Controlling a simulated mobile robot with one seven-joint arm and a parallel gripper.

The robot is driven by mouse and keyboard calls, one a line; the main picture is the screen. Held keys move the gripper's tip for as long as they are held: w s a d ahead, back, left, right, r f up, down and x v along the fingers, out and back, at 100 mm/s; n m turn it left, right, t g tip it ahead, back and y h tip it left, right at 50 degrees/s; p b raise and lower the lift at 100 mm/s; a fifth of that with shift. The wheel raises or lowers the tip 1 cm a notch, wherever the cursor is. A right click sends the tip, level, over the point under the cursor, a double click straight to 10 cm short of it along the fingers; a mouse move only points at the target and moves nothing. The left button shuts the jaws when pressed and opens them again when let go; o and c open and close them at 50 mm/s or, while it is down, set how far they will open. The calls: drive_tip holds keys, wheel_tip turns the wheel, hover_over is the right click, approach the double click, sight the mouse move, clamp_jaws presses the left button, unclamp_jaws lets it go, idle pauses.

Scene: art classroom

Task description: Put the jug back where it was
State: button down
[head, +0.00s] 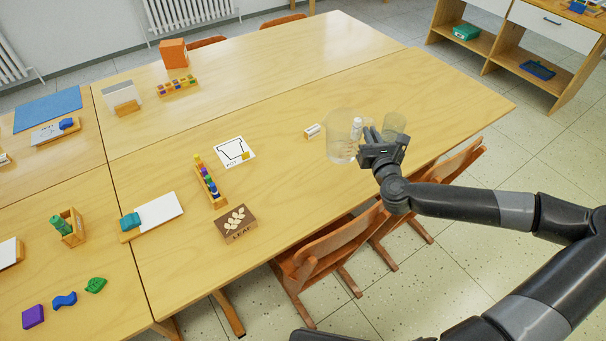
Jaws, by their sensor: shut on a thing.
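The jug (341,143) is a clear, see-through vessel near the right edge of the long wooden table (290,118). My gripper (358,138) is at its right side and shut on it. The jug looks upright. I cannot tell whether its base touches the table. Part of its right side is hidden by the gripper. A second clear vessel (396,123) shows just behind and right of the gripper, partly hidden by it.
A small white block (313,131) lies just left of the jug. A card with a vessel outline (234,152), a rack of coloured pegs (208,182) and a LEAF box (236,224) are farther left. Chairs (325,248) stand at the near edge.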

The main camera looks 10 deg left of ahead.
wheel_tip(320, 180, down, 3)
drive_tip(key=shift+a+f, duration=0.1)
drive_tip(key=shift+w+a+f, duration=0.4)
drive_tip(key=shift+a+f, duration=1.45)
drive_tip(key=shift+w+a+f, duration=0.4)
drive_tip(key=shift+a+f, duration=1.45)
drive_tip(key=shift+a, duration=0.05)
drive_tip(key=shift+w+a+f, duration=0.4)
drive_tip(key=shift+a+f, duration=1.45)
drive_tip(key=shift+f, duration=0.15)
drive_tip(key=c, duration=1.5)
unclamp_jaws()
drive_tip(key=shift+c, duration=0.2)
